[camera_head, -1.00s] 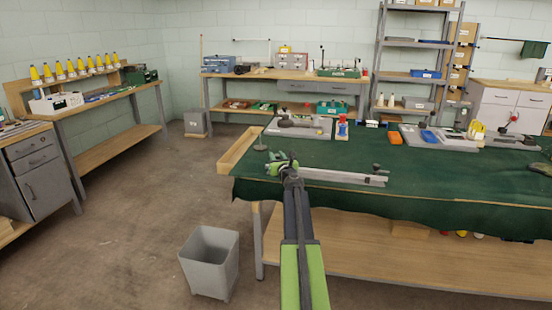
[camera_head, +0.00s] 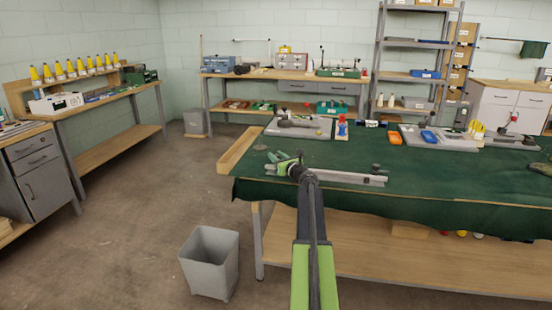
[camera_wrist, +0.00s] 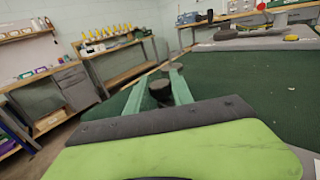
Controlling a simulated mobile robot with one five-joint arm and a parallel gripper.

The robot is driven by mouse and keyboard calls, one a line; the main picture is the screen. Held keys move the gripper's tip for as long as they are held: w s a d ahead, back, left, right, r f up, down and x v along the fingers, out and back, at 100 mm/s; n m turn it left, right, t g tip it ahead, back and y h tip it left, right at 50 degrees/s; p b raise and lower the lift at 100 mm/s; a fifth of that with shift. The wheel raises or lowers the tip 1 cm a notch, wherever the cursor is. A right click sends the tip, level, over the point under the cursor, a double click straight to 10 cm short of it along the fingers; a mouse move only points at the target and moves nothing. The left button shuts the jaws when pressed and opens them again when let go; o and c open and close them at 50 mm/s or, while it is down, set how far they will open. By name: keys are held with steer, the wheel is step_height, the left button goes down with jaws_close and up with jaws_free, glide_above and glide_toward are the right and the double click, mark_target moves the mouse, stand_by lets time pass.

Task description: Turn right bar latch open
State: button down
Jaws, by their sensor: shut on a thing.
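A long grey metal bar (camera_head: 345,178) lies near the front edge of the green-covered table. My gripper (camera_head: 283,160) is at the bar's left end in the head view, with my arm reaching up from below. In the wrist view my two green fingers (camera_wrist: 160,90) close on a dark round knob (camera_wrist: 160,88). I cannot tell for certain that this knob is the latch. My wrist and arm cover the bar's left end in the head view, so the latch's angle is hidden.
The green table (camera_head: 440,185) has a grey tray (camera_head: 300,128) at its back left and another tray with a blue piece (camera_head: 430,137) further right. A wooden strip (camera_head: 236,150) edges its left end. A grey bin (camera_head: 210,262) stands on the floor, with clear floor behind it.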

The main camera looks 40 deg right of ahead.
steer(key=c, duration=1.2)
jaws_free()
steer(key=shift+d, duration=0.2)
steer(key=shift+o, duration=0.4)
steer(key=shift+a, duration=0.1)
steer(key=v, duration=1.7)
steer(key=shift+s, duration=0.25)
steer(key=shift+a+r, duration=0.1)
steer(key=shift+c, duration=0.2)
